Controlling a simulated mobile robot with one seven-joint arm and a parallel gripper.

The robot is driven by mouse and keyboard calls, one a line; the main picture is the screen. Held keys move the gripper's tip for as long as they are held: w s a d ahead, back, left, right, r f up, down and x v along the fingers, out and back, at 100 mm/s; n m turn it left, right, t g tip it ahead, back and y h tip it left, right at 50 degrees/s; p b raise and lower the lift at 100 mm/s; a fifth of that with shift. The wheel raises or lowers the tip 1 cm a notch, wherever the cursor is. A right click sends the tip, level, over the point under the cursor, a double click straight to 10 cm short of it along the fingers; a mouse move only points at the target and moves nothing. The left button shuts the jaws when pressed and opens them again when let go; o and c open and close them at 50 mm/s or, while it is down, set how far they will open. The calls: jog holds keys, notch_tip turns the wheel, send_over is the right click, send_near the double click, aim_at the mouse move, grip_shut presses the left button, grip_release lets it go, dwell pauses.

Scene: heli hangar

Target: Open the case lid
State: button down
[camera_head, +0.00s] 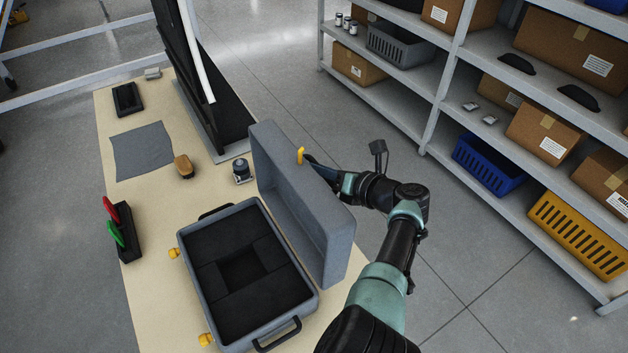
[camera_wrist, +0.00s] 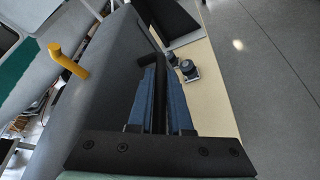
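The grey case (camera_head: 308,300) lies on the table with its dark foam interior exposed. Its lid (camera_head: 300,205) stands open, roughly upright on the right side of the case. A yellow latch piece (camera_head: 300,155) sticks out at the lid's upper edge; a yellow piece also shows in the wrist view (camera_wrist: 68,60). My gripper (camera_wrist: 158,65) looks shut, with its blue-sided fingers close together beside the grey lid surface (camera_wrist: 100,75).
The table (camera_head: 150,205) also holds a grey cloth (camera_head: 142,150), a brown-topped block (camera_head: 184,166), a small device (camera_head: 241,171), a black tray (camera_head: 127,99) and a holder with red and green handles (camera_head: 124,232). A dark panel (camera_head: 205,85) stands behind. Shelves (camera_head: 450,75) stand right, across open floor.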

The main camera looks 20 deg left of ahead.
jog(key=shift+w+d+f+b, duration=0.55)
jog(key=shift+w+f+b, duration=0.2)
jog(key=shift+b, duration=0.4)
jog(key=c, duration=1.1)
grip_release()
jog(key=p+v, duration=0.4)
jog(key=v, duration=0.9)
jog(key=shift+p, duration=0.3)
